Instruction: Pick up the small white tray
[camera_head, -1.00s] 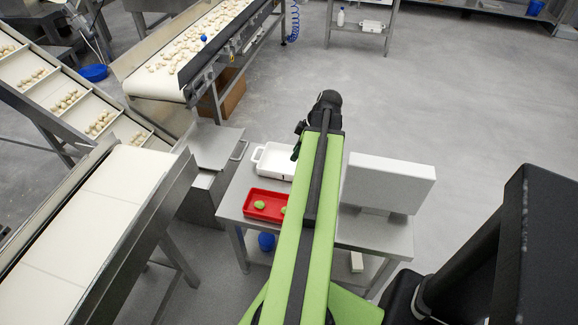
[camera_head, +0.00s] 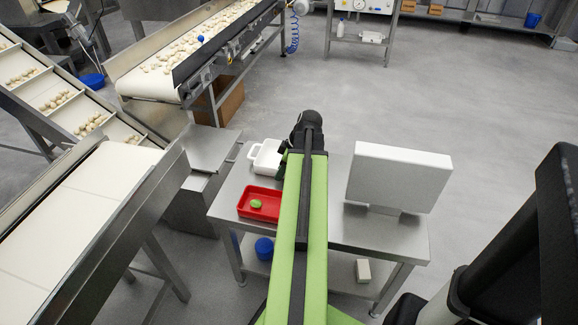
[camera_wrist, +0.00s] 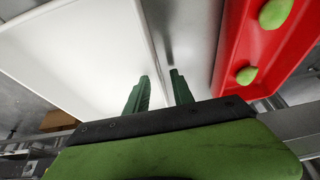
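The small white tray (camera_head: 264,158) lies on the metal table, behind the red tray in the head view; my arm hides its right part. In the wrist view the white tray (camera_wrist: 75,60) fills the left side, close to the camera. My gripper (camera_wrist: 158,88) has its two green fingers apart. The left finger overlaps the white tray and the right one is over the strip of table beside it. The tray's right edge runs between the fingers. I cannot tell whether either finger touches it. In the head view my fingers are mostly hidden.
A red tray (camera_head: 244,212) with green pieces lies close to the right of my fingers in the wrist view. A white box-like panel (camera_head: 398,178) stands on the right of the table (camera_head: 345,222). Conveyors (camera_head: 70,215) stand on the left. The floor on the right is open.

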